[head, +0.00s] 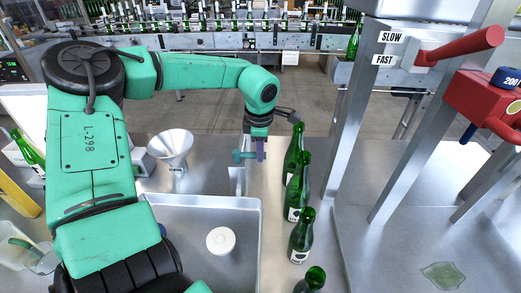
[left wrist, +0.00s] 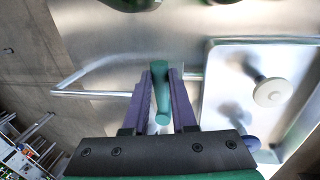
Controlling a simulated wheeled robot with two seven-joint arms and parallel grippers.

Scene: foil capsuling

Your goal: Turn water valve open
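A teal lever, which looks like the water valve's handle (head: 241,156), is at the far edge of the steel sink in the head view. In the left wrist view the handle (left wrist: 160,92) lies lengthwise between my two purple fingers. My left gripper (head: 255,150) points down at it, and in the left wrist view its fingertips (left wrist: 161,76) flank it closely. I cannot tell whether both fingers press on it. A bent metal pipe (left wrist: 92,92) runs beside the handle. The valve body is largely hidden. My right gripper is not in view.
A steel sink (head: 253,240) holds a white round knob (head: 221,241). Green bottles (head: 301,236) stand in a row close to the right. A red-handled machine (head: 490,100) is at the far right.

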